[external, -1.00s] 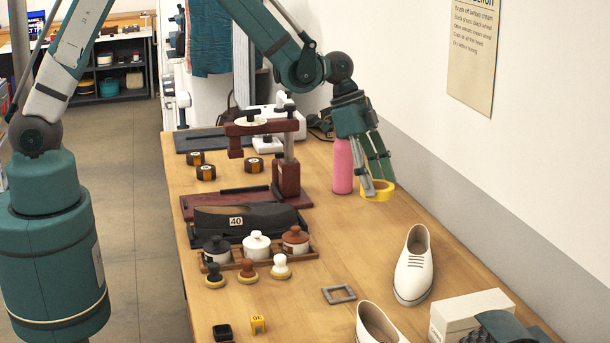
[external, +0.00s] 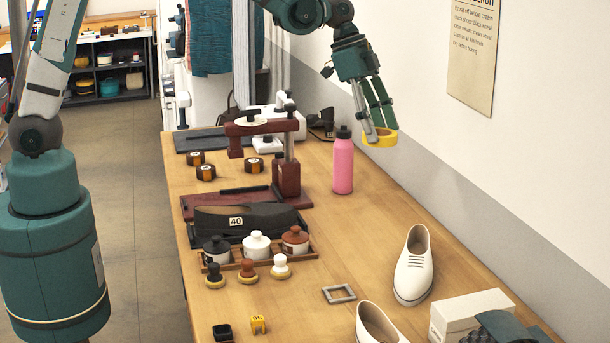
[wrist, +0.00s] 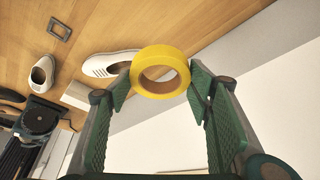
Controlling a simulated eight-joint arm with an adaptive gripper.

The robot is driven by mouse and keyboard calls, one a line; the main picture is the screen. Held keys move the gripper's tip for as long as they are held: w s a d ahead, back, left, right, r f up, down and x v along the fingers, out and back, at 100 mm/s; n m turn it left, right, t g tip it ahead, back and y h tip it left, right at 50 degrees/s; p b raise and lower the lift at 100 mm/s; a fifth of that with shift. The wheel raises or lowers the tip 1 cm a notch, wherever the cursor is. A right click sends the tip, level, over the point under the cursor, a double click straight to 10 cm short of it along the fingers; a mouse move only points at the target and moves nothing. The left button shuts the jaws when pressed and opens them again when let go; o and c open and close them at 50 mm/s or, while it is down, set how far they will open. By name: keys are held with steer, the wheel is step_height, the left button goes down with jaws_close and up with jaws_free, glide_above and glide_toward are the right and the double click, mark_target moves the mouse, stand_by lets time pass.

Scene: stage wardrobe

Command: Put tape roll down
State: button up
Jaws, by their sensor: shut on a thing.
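The yellow tape roll (external: 381,138) is in my gripper (external: 378,137), held in the air above the wooden table (external: 370,240), to the right of and a little higher than the pink bottle. In the wrist view the roll (wrist: 143,72) sits between the two green fingers of my gripper (wrist: 158,80), its open hole facing the camera. The fingers are shut on its outer sides. No contact between the roll and the table shows.
A pink bottle (external: 343,165) stands close to the left of my gripper. A maroon press (external: 287,172), white shoes (external: 413,265), a white box (external: 468,312) and a grey frame (external: 339,294) are on the table. Bare table lies between bottle and shoes. The wall (external: 480,150) is at right.

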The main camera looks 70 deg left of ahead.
step_height(320, 180, up, 4)
steer(key=w+a+n+y+b, duration=0.1)
steer(key=w+a+n, duration=0.1)
steer(key=a, duration=0.9)
steer(key=w+a+n+b, duration=0.1)
steer(key=w+a+n, duration=0.1)
steer(key=a, duration=0.9)
steer(key=s+a+n+t+y+b, duration=0.1)
steer(key=s+a+n, duration=0.15)
steer(key=a, duration=1.15)
steer(key=s+a+n+y+b, duration=0.1)
steer(key=s+a+n+b, duration=0.15)
steer(key=a, duration=1.15)
step_height(320, 180, down, 18)
steer(key=p, duration=0.1)
steer(key=shift+w+d, duration=0.2)
steer(key=shift+w, duration=0.25)
steer(key=shift+f, duration=3.05)
steer(key=shift+f, duration=0.1)
steer(key=shift+f, duration=1.75)
